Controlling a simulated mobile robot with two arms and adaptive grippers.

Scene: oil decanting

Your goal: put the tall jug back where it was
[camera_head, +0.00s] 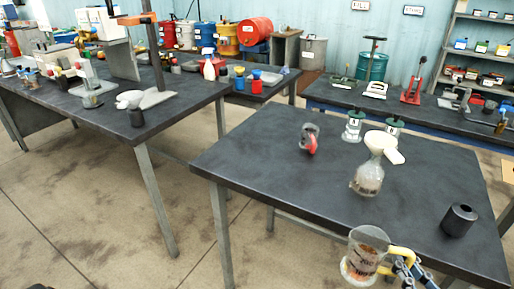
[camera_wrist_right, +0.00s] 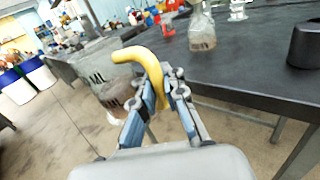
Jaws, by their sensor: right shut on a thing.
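The tall jug (camera_head: 363,256) is clear, with dark markings and a yellow handle. My right gripper (camera_head: 408,268) is shut on the handle and holds the jug at the near edge of the dark table, apparently out past it over the floor. In the right wrist view the yellow handle (camera_wrist_right: 150,72) sits between the fingers (camera_wrist_right: 160,103), and the jug body (camera_wrist_right: 113,92) is partly hidden behind them. The jug looks near upright in the head view. My left gripper is not in view.
The table's left and front-middle parts are clear. Another cluttered table (camera_head: 185,100) stands left.

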